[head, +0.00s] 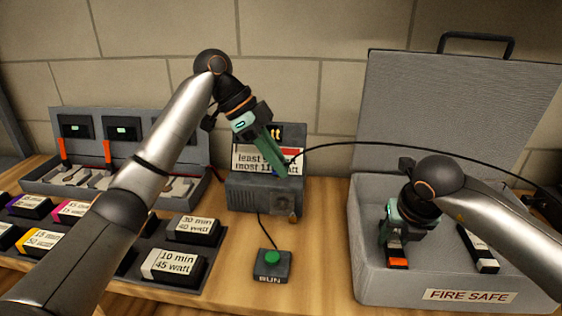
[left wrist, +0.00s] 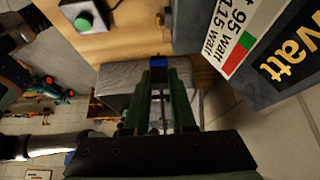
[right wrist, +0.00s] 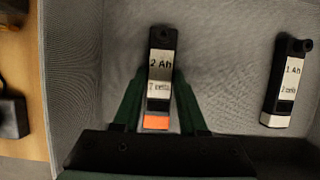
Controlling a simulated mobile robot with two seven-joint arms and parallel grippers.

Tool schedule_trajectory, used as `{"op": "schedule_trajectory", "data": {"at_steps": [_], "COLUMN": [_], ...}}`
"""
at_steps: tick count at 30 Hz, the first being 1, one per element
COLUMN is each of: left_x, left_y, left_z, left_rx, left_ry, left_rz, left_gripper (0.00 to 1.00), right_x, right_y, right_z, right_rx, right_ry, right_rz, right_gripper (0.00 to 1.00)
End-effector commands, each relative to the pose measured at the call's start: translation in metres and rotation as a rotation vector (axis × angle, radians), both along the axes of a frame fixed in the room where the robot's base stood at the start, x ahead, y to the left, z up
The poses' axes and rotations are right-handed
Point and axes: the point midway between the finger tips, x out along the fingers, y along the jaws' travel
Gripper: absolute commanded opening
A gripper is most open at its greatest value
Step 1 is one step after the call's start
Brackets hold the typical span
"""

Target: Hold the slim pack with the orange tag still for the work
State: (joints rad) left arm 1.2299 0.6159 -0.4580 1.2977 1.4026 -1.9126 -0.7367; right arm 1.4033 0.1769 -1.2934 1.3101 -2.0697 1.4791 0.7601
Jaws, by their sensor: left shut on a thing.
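The slim pack with the orange tag (right wrist: 160,78) lies on the grey floor of the fire safe. Its label reads 2 Ah, and its orange end (head: 398,262) shows in the head view. My right gripper (right wrist: 161,72) is down in the safe, one finger along each side of this pack. Whether the fingers press on it or leave a thin gap is not clear. My left gripper (head: 276,172) is shut on a small blue piece (left wrist: 157,64) in front of the meter box (head: 260,194); the piece is mostly hidden by the fingers.
A second slim pack (right wrist: 288,82), labelled 1 Ah, lies to the right in the fire safe (head: 470,294); its lid stands open behind. A black cable crosses from the meter to the right. A green RUN button (head: 272,258) and a tray of labelled blocks (head: 176,264) are left.

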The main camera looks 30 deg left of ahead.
Motion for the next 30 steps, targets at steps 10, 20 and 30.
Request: {"op": "schedule_trajectory", "data": {"at_steps": [10, 20, 30], "left_x": [0.0, 0.0, 0.0], "left_y": [0.0, 0.0, 0.0], "left_z": [0.0, 0.0, 0.0], "left_rx": [-0.002, -0.002, -0.002], "left_ry": [-0.001, -0.001, -0.001], "left_rz": [0.0, 0.0, 0.0], "left_gripper": [0.0, 0.0, 0.0], "right_x": [0.0, -0.002, -0.026], "right_y": [0.0, -0.001, -0.009], "right_z": [0.0, 0.007, 0.069], "right_rx": [0.0, 0.001, 0.0], "right_ry": [-0.001, -0.002, -0.005], "right_rz": [0.0, 0.0, 0.001], "right_gripper": [0.77, 0.77, 0.77]}}
